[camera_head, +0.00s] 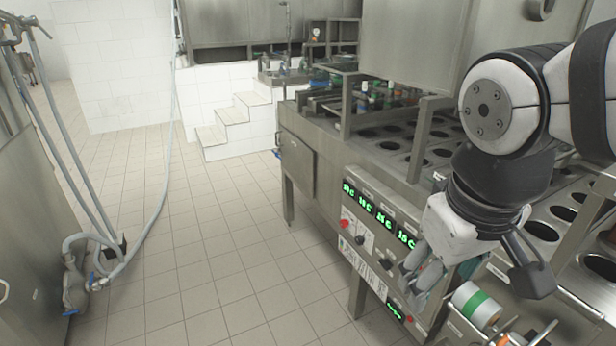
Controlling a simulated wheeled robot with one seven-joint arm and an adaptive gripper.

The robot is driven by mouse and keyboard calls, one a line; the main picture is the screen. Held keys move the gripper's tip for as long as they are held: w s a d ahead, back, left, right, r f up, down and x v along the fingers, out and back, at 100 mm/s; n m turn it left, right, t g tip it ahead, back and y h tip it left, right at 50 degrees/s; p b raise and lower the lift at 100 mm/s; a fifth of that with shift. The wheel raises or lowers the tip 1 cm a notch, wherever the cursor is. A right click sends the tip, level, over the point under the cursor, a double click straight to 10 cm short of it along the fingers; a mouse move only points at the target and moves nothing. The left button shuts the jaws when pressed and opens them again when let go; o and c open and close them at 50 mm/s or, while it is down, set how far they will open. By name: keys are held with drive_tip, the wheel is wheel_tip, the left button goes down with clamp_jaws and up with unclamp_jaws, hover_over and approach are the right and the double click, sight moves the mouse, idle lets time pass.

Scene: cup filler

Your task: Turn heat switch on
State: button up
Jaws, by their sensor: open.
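A control panel (372,235) is on the front of the steel cup-filling machine. It has several green digital displays (377,212) in a row. Below them are a red round button (345,223) and dark knobs (385,263). The labels are too small to read, so I cannot tell which control is the heat switch. My gripper (477,276) is open, its fingers spread, in front of the panel's right part. It covers that end of the panel in the view. I see nothing between its fingers, and cannot tell whether it touches the panel.
The machine's top (425,140) has rows of round holes. A roll with a green band (478,303) sits low at the right, close to my gripper. The tiled floor (220,255) is clear left of the machine. Hoses (85,190) hang at far left; white steps (225,125) stand behind.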

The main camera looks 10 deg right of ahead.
drive_tip(key=w+d+f+n+g+h+b, duration=0.2)
drive_tip(key=w+f, duration=0.3)
drive_tip(key=w+d+f+n+g+h+b, duration=0.1)
drive_tip(key=w+d+f+n+h+b, duration=0.15)
drive_tip(key=w+f, duration=0.3)
drive_tip(key=n+t+h+b, duration=0.6)
drive_tip(key=n+h+b, duration=0.6)
drive_tip(key=n, duration=0.4)
approach(382, 266)
drive_tip(key=shift+y, duration=0.25)
drive_tip(key=b+x, duration=0.1)
drive_tip(key=x, duration=0.8)
drive_tip(key=shift+w+d+r, duration=0.1)
drive_tip(key=shift+d, duration=0.1)
drive_tip(key=shift+c, duration=0.2)
drive_tip(key=c, duration=1.1)
